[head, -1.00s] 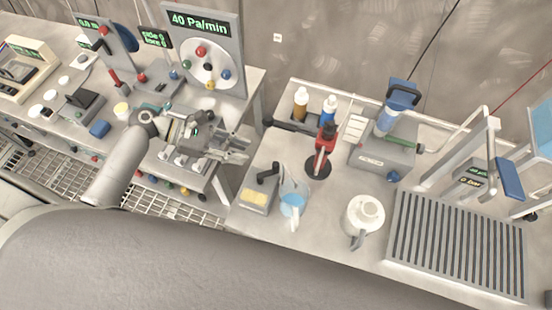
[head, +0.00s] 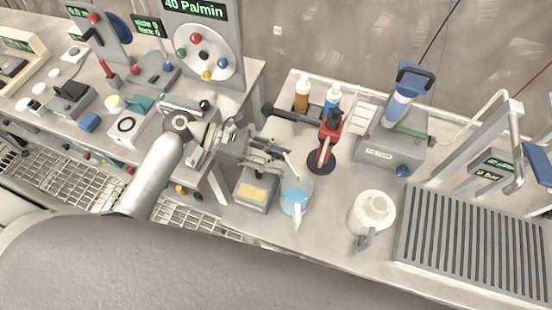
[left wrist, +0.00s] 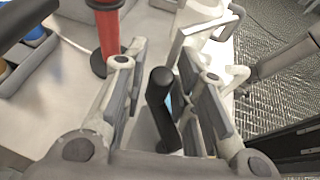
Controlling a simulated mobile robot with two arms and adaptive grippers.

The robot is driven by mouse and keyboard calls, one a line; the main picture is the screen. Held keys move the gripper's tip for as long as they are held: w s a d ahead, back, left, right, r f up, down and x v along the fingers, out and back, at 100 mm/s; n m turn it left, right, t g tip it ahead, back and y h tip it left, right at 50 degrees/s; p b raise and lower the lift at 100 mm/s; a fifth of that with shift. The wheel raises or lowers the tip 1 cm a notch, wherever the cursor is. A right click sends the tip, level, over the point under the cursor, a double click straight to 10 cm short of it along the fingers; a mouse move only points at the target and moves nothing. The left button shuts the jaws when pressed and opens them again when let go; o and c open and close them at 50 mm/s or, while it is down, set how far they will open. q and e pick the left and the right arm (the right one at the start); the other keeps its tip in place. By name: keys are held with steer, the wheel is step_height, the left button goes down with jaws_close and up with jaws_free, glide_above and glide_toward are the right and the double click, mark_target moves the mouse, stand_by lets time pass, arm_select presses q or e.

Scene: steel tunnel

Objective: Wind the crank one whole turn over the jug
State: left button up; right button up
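A clear jug with blue liquid (head: 296,197) stands on the right-hand bench, beside a small grey box (head: 243,203) with a yellow pad. In the left wrist view, an upright black handle (left wrist: 160,98), seemingly the crank grip of that box, stands between my left fingers. My left gripper (head: 281,156) is over the box, close to the jug's left side. Its fingers are apart, with gaps visible either side of the handle. In the head view the gripper hides the handle. My right gripper is not in view.
A red stand (head: 328,145) with a long black lever rises just behind the gripper. A white jug (head: 370,215) and a slatted grey rack (head: 465,245) are to the right. Orange and blue bottles (head: 302,96) stand behind. The bench front between the jugs is clear.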

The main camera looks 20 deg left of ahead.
arm_select(q)
jaws_close()
steer(key=shift+s+r+m+g+p, duration=0.15)
steer(key=shift+m+g+p, duration=0.15)
steer(key=shift+g+p, duration=0.15)
steer(key=shift+d+m+p, duration=0.1)
steer(key=shift+m+p, duration=0.2)
steer(key=shift+s+g, duration=0.1)
steer(key=shift+g, duration=0.45)
jaws_free()
steer(key=shift+f, duration=0.2)
